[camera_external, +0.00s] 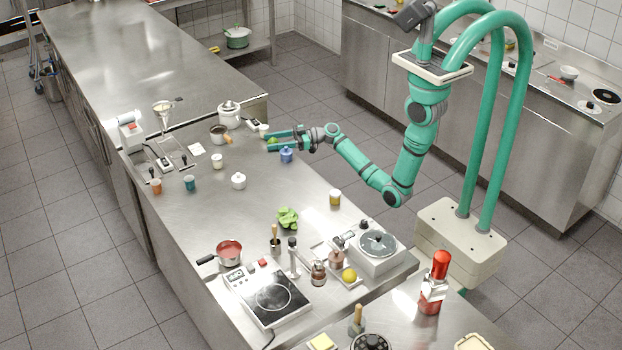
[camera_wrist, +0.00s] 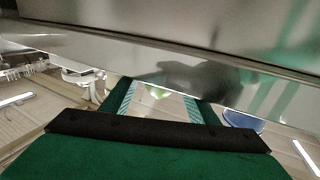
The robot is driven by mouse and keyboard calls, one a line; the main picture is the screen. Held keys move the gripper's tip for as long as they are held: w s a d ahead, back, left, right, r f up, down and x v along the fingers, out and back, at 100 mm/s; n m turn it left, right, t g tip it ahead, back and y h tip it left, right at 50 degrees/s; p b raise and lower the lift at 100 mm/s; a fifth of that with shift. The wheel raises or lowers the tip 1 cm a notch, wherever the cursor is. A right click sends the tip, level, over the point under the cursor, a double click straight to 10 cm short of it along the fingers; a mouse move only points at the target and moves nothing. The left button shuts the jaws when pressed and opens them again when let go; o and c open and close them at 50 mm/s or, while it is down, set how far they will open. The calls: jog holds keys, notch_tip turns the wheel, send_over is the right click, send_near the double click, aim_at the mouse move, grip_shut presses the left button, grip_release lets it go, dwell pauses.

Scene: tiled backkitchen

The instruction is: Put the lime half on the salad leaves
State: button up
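The lime half (camera_external: 272,140) is a small green piece at the far right part of the steel counter, by my gripper's fingers. In the wrist view it shows as a small green patch (camera_wrist: 157,92) between the two fingers, with a gap on each side. My gripper (camera_external: 270,141) is low over the counter and points left; its fingers are apart and it looks open in the wrist view (camera_wrist: 160,98). The salad leaves (camera_external: 288,218) lie as a bright green bunch on the middle of the counter, well away from my gripper.
A blue lidded pot (camera_external: 286,156) stands close beside my gripper; a white cup (camera_external: 263,130) is just behind it. A white teapot (camera_external: 229,115) and dark mug (camera_external: 218,133) stand farther left. A yellow jar (camera_external: 335,198) stands right of the leaves. Bare steel surrounds the leaves' left side.

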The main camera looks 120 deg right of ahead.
dwell(0.4)
jog(key=shift+o, duration=0.5)
jog(key=v, duration=1)
jog(key=shift+s, duration=0.4)
jog(key=shift+a, duration=0.1)
